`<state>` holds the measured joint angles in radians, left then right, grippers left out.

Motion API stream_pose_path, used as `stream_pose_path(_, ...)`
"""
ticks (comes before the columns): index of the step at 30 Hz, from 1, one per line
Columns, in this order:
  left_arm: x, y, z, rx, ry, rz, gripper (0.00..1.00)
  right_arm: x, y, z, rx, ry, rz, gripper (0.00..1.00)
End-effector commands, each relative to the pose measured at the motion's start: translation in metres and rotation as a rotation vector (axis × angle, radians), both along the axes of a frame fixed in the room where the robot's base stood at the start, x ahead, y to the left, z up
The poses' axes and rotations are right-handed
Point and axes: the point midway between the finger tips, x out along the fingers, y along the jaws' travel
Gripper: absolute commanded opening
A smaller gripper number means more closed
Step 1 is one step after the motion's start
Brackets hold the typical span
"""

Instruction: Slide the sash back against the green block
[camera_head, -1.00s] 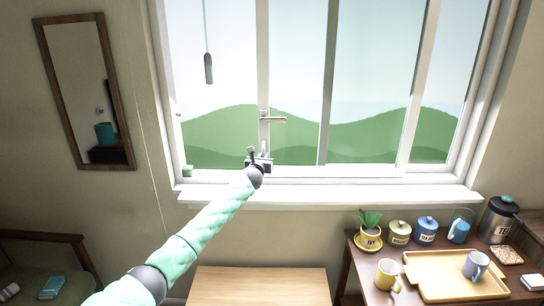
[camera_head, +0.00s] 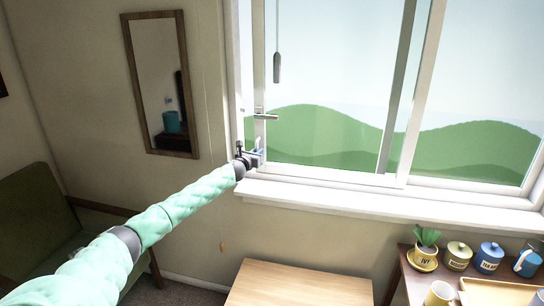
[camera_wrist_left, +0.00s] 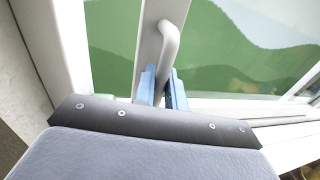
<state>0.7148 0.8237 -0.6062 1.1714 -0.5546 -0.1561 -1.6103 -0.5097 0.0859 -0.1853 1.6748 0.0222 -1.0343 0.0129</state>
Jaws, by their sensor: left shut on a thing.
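The white-framed sash (camera_head: 259,70) stands near the left side of the window, with a narrow gap between its left edge and the jamb. My left gripper (camera_head: 254,155) is low on that edge. In the left wrist view its blue fingers (camera_wrist_left: 163,90) are shut on the sash's white pull handle (camera_wrist_left: 168,45). Green hill shows between the sash stile (camera_wrist_left: 149,45) and the jamb there. My right gripper is out of view.
The white sill (camera_head: 350,200) runs below the window. A mirror (camera_head: 160,85) hangs on the wall at left. A wooden table (camera_head: 300,285) stands below, and a side table with canisters (camera_head: 458,255) and a potted plant (camera_head: 425,245) is at lower right.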

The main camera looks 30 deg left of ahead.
Motion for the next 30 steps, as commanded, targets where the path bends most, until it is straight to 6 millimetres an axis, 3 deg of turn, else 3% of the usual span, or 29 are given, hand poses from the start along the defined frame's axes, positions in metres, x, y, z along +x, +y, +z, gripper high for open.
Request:
stream_pose_path(6, -0.005, 0.019, 0.0, 0.001, 0.0, 0.001, 0.0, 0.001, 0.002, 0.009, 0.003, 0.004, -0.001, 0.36)
stream_pose_path(18, -0.006, 0.022, 0.0, 0.0, 0.0, 0.001, 0.0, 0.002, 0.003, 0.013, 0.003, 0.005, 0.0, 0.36)
stream_pose_path(19, -0.006, 0.022, 0.0, 0.0, 0.0, 0.001, 0.14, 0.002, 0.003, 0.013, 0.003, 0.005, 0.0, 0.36)
stream_pose_path(21, -0.006, 0.022, 0.0, 0.0, 0.0, 0.0, 0.28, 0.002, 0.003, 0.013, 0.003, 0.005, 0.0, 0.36)
stream_pose_path(30, -0.006, 0.021, 0.0, 0.0, 0.0, 0.0, 0.29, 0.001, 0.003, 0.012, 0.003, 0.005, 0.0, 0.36)
